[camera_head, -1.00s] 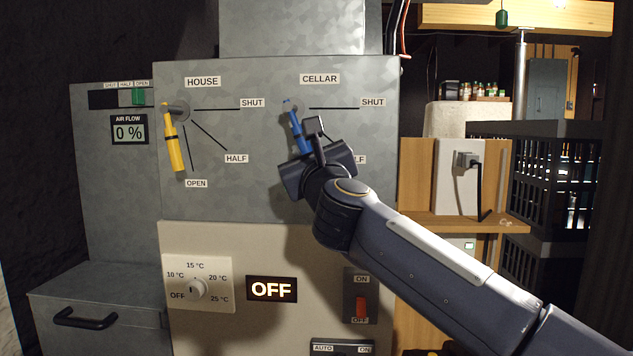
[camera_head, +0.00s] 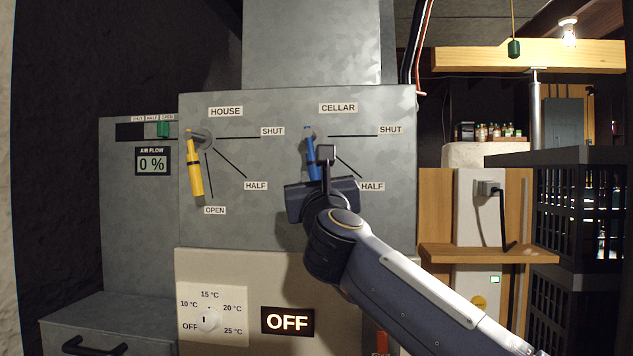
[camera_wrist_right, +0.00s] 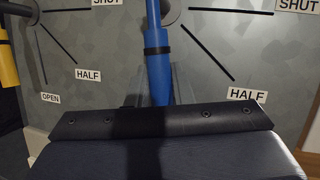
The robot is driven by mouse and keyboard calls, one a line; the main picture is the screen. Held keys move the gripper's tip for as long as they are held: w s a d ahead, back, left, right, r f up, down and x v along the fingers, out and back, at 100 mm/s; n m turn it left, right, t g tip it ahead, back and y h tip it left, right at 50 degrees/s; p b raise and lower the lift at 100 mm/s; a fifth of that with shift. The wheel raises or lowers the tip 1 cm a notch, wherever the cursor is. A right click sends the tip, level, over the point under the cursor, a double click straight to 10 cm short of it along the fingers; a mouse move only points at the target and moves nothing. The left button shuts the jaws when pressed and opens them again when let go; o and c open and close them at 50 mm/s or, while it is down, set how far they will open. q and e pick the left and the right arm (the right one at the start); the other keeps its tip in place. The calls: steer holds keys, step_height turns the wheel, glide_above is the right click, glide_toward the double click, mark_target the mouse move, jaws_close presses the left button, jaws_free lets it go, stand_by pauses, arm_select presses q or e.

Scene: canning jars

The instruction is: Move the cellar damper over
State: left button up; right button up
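The cellar damper's blue handle (camera_head: 313,158) hangs from its pivot on the grey panel, under the CELLAR label (camera_head: 338,107). It points almost straight down, left of the HALF line. My right gripper (camera_head: 326,165) is at the handle's lower part, with one dark finger seen just right of it. In the right wrist view the blue handle (camera_wrist_right: 157,62) runs down between grey finger shapes, and the dark gripper body hides its lower end. I cannot tell if the fingers press on it. My left gripper is not in view.
The house damper's yellow handle (camera_head: 195,170) hangs left, near its OPEN line. The air flow display (camera_head: 152,161) reads 0 %. Below are a temperature dial (camera_head: 208,320) and an OFF display (camera_head: 287,321). A wooden shelf (camera_head: 487,254) and black crates (camera_head: 585,205) stand right.

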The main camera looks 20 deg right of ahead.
steer(key=o, duration=0.4)
steer(key=v, duration=0.8)
steer(key=shift+w+f+b, duration=0.1)
steer(key=shift+b, duration=0.3)
